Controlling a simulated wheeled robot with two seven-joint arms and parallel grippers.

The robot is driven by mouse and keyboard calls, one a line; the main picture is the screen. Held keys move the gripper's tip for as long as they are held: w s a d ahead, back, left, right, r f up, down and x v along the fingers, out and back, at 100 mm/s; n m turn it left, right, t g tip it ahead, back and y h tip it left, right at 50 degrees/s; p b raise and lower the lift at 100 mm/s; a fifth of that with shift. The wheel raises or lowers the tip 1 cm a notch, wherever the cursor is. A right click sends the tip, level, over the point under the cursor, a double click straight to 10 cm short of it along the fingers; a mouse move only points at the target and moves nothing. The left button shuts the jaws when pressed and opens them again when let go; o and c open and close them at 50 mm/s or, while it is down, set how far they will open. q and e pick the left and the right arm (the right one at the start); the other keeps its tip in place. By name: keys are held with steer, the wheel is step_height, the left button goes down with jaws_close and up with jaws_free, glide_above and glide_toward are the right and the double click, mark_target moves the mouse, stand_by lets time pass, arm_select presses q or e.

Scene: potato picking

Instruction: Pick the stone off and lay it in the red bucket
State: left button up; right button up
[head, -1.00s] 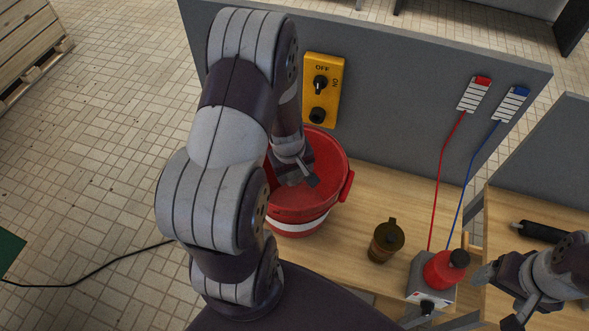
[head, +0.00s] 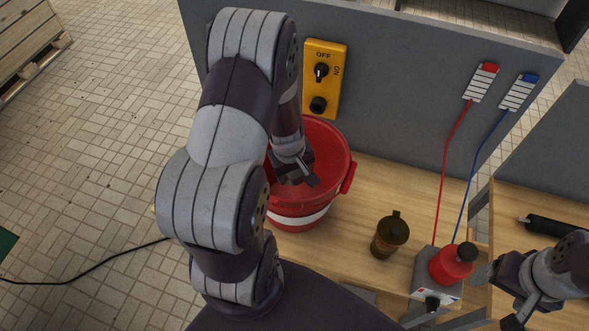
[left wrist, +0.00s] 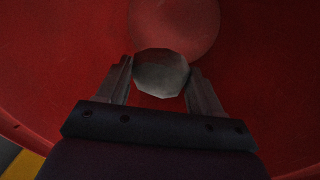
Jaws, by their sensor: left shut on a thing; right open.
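The red bucket (head: 333,158) stands on the wooden table in the head view, partly covered by my left arm. My left gripper (head: 312,180) is over the bucket's opening in that view. In the left wrist view my left gripper (left wrist: 160,82) is shut on a grey, rounded stone (left wrist: 161,73), held between its fingertips. The red inside of the bucket (left wrist: 70,60) fills the view behind the stone. In the head view the stone cannot be made out. My right gripper (head: 497,293) is open at the lower right, away from the bucket.
A yellow switch box (head: 323,78) is on the grey panel (head: 400,80) behind the bucket. A dark brown container (head: 390,236) and a grey box with a red bottle-like thing (head: 452,264) stand to the right. Red and blue cables run down the panel. Bare table lies right of the bucket.

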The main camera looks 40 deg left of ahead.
arm_select(q)
steer(key=o, duration=1.3)
steer(key=shift+c, duration=0.2)
step_height(320, 180, up, 12)
steer(key=s+p, duration=0.2)
steer(key=shift+r+p, duration=0.25)
steer(key=shift+p, duration=0.1)
steer(key=shift+s, duration=0.1)
steer(key=s+d+r+m, duration=0.3)
steer(key=d+m, duration=0.8)
steer(key=shift+m+g, duration=0.3)
